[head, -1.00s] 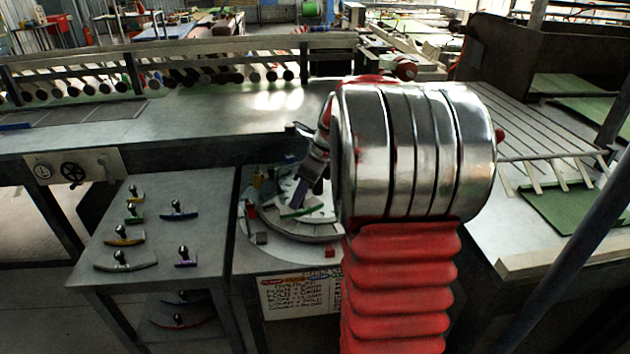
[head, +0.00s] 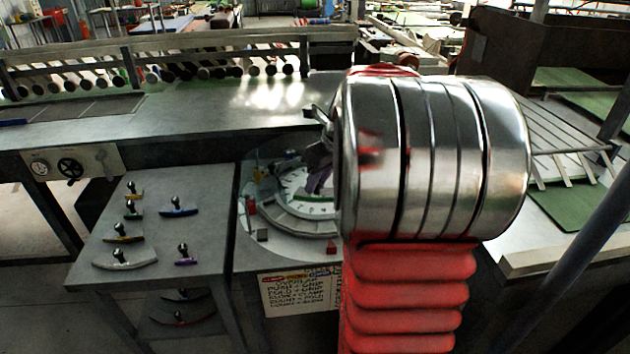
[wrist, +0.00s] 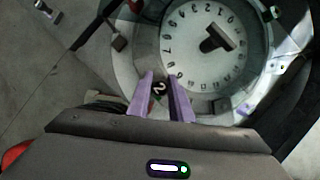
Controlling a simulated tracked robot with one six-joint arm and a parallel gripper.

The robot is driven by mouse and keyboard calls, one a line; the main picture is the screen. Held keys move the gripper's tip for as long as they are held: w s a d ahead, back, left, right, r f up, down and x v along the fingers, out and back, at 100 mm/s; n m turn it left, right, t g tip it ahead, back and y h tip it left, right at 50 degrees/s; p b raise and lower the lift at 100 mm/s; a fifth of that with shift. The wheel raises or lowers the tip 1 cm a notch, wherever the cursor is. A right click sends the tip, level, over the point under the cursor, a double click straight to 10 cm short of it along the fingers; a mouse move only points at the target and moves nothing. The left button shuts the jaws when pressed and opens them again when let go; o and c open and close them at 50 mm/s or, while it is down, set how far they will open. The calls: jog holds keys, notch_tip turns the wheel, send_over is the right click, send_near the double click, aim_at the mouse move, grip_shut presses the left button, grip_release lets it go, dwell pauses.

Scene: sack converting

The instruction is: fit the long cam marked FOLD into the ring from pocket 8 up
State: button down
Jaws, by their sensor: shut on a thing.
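My gripper (head: 318,180) has purple fingers and reaches down over the round ring station (head: 285,222). In the wrist view the fingers (wrist: 162,82) are shut on the dark knob (wrist: 160,88) of a cam, with a white 2 between them. A strip of green (head: 318,198) shows under the gripper in the head view; the rest of the held cam is hidden, and I cannot read a FOLD mark. The fingers are over the ring band, beside the numbered white dial (wrist: 191,62). I cannot tell whether the cam touches the ring.
Several knobbed cams lie on the left side table (head: 95,228), including a white one (head: 125,258), a blue one (head: 179,211) and a purple one (head: 186,254). A red block (head: 332,247) and a grey block (head: 262,235) stand at the station's edge. A placard (head: 298,290) hangs below.

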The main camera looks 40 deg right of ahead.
jog(key=shift+f, duration=4.7)
jog(key=shift+f, duration=0.4)
jog(key=c, duration=1.5)
grip_release()
jog(key=shift+s+r, duration=0.1)
jog(key=v, duration=1.3)
jog(key=shift+s+r, duration=0.1)
jog(key=shift+r, duration=0.1)
jog(key=shift+r, duration=3.5)
